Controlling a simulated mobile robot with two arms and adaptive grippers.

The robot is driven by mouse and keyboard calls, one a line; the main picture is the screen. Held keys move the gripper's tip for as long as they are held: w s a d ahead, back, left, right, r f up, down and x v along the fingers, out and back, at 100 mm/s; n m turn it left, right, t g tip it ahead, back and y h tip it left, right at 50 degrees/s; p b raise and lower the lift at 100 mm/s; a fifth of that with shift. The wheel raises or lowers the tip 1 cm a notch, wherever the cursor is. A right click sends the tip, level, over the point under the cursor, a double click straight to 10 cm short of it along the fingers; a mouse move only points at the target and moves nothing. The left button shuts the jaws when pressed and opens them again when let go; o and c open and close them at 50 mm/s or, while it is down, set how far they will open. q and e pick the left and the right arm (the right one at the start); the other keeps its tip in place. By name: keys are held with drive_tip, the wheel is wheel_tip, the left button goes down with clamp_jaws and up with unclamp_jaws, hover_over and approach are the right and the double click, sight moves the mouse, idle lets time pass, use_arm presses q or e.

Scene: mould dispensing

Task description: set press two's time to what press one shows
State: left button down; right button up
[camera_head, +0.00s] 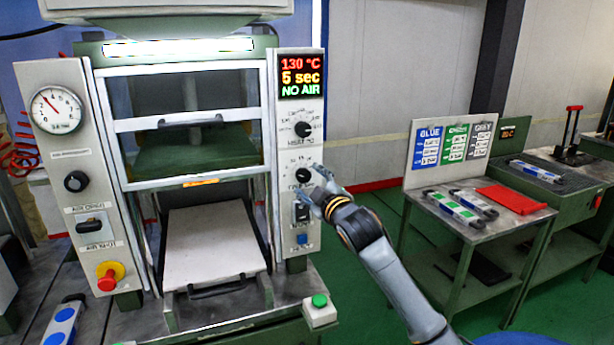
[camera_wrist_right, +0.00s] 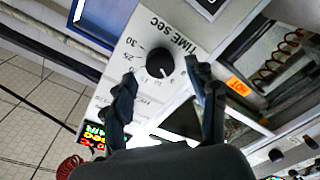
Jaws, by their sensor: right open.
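A press (camera_head: 195,128) stands in front of me; I cannot tell which number it is. Its display (camera_head: 301,76) reads 130 °C, what looks like 5 sec, and NO AIR. Below are the heat knob (camera_head: 303,129) and the black time knob (camera_head: 303,175). My right gripper (camera_head: 321,193) is open at the time knob, coming from the lower right. In the right wrist view the time knob (camera_wrist_right: 160,63), labelled TIME SEC, lies between the tips of the open fingers (camera_wrist_right: 163,72); contact cannot be told. My left gripper is out of view.
A pressure gauge (camera_head: 57,109), a red stop button (camera_head: 109,276) and a green button (camera_head: 319,301) are on the press. Green floor lies between.

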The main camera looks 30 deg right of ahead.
sight(303, 175)
drive_tip(key=shift+w+d, duration=0.25)
drive_tip(key=shift+w, duration=1.05)
drive_tip(key=c, duration=1.2)
drive_tip(key=shift+o, duration=0.2)
drive_tip(key=shift+p, duration=0.3)
drive_tip(key=shift+m+p, duration=0.4)
drive_tip(key=shift+m, duration=0.7)
drive_tip(key=shift+m+p, duration=0.65)
drive_tip(key=shift+m, duration=1.15)
